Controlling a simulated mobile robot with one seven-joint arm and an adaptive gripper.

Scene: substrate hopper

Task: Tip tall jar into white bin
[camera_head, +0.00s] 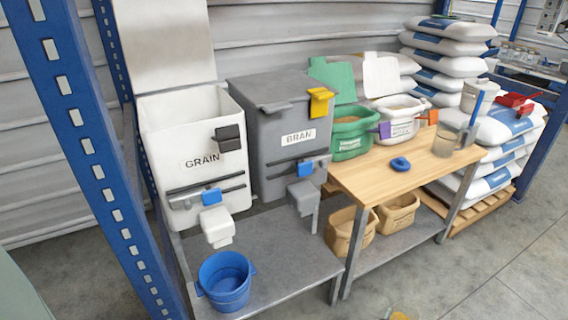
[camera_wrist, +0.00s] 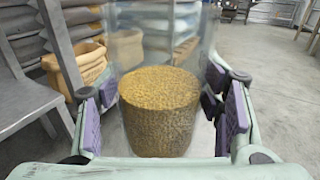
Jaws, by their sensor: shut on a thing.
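The tall jar (camera_wrist: 160,110) is clear and roughly upright in the wrist view, with golden pellets filling its lower part. My gripper (camera_wrist: 163,118) is shut on it, with purple pads on either side. The jar's top runs out of that view. In the head view only a small yellowish and green bit shows at the bottom edge, probably the jar and gripper tip. The white bin (camera_head: 195,150), marked GRAIN, stands at the left of the head view with its top open. My gripper and the jar are well apart from it, lower and to the right.
A grey BRAN bin (camera_head: 285,145) with a yellow clip stands right of the white bin. A blue bucket (camera_head: 226,282) sits on the grey bench below. A wooden table (camera_head: 375,175) holds tubs and a clear cup. A blue rack post (camera_head: 85,130) rises at left. Front floor is clear.

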